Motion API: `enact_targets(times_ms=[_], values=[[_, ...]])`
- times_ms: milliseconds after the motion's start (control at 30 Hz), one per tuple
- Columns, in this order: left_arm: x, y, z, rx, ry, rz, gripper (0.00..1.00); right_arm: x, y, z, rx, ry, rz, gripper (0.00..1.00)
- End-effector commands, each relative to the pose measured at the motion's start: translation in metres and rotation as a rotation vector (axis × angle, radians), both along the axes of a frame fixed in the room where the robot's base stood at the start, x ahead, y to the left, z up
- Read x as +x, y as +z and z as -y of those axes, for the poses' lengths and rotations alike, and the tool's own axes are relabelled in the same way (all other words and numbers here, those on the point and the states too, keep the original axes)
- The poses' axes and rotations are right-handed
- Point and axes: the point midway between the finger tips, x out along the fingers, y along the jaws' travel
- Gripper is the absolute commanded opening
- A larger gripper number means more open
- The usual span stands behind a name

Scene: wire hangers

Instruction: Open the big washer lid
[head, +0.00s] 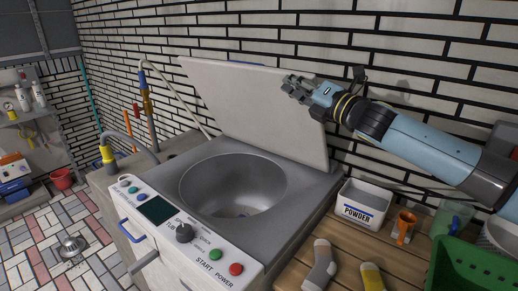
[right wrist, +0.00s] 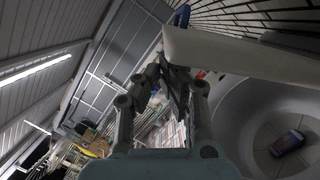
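The big washer's white lid (head: 255,105) stands raised at the back of the machine, leaning towards the brick wall. The washer's round metal drum (head: 205,185) is uncovered. My right gripper (head: 292,86) is at the upper right part of the lid, in front of its face, with its fingers drawn together. In the right wrist view the fingers (right wrist: 172,78) meet, with nothing visible between them, and the pale lid edge (right wrist: 235,52) passes close by on the right. Whether they touch the lid is unclear. My left gripper is not in view.
The control panel (head: 185,232) has a knob and coloured buttons. A small dark and blue item (right wrist: 288,142) lies inside the drum.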

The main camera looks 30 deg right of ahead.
Motion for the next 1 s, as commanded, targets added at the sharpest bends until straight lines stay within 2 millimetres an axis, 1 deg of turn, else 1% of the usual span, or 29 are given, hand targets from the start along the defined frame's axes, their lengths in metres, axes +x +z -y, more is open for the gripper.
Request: enact_targets(times_ms=[33, 100, 200, 333, 533, 1000], values=[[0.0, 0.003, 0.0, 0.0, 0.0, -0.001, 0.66, 0.004, 0.009, 0.011, -0.006, -0.002, 0.002, 0.0], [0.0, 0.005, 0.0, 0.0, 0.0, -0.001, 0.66, 0.008, 0.016, 0.023, -0.004, -0.002, 0.0, 0.0], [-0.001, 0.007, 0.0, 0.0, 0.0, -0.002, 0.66, 0.013, 0.024, 0.036, -0.004, -0.001, 0.001, 0.0], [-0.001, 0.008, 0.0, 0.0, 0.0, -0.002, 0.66, 0.017, 0.029, 0.047, -0.001, -0.001, 0.001, 0.0], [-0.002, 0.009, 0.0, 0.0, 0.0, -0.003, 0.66, 0.019, 0.031, 0.052, -0.002, 0.0, 0.001, 0.0], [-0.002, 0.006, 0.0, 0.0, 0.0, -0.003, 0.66, 0.019, 0.027, 0.052, -0.001, 0.0, 0.001, 0.0]])
